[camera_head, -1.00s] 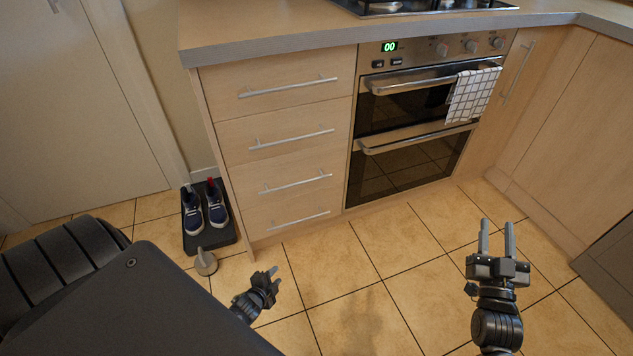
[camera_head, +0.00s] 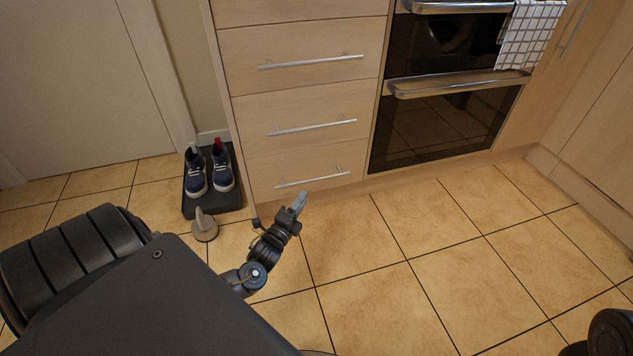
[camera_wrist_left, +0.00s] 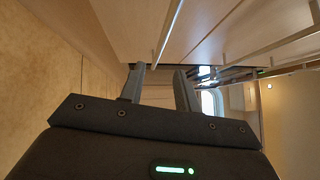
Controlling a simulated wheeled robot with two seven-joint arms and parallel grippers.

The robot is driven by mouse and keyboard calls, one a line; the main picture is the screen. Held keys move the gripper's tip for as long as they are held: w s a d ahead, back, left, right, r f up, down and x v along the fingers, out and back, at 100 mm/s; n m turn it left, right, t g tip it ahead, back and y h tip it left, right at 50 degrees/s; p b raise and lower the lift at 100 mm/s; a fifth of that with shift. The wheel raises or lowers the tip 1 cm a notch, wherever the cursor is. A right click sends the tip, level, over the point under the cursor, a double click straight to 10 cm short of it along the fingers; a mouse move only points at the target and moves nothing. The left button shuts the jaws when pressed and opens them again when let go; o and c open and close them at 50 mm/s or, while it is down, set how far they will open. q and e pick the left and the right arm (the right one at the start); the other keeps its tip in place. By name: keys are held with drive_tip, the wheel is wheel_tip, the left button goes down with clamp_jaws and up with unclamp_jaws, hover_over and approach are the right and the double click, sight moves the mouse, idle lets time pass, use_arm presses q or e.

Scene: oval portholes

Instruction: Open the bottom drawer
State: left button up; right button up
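The bottom drawer (camera_head: 264,177) is the lowest wooden front in the stack left of the oven, and it looks closed. Its slim metal bar handle (camera_head: 312,178) is in plain view. My left gripper (camera_head: 299,203) is just below and in front of this handle, fingers pointing up toward the drawer. In the left wrist view its two fingers (camera_wrist_left: 159,69) are apart with nothing held. The lowest bar handle (camera_wrist_left: 168,35) there runs down toward the gap between the fingertips; I cannot tell whether they touch. My right gripper is out of view.
Drawers with bar handles (camera_head: 312,127) stack above. The double oven (camera_head: 440,130) with a checked towel (camera_head: 528,35) stands right of them. Blue shoes on a black tray (camera_head: 214,213) and a grey doorstop (camera_head: 204,227) lie left. The tiled floor (camera_head: 430,240) is clear in front.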

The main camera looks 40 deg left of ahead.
sight(316, 179)
use_arm(q)
drive_tip(key=shift+b+x, duration=2.35)
drive_tip(key=shift+x, duration=2.7)
drive_tip(key=shift+f, duration=0.1)
drive_tip(key=shift+c, duration=0.2)
clamp_jaws()
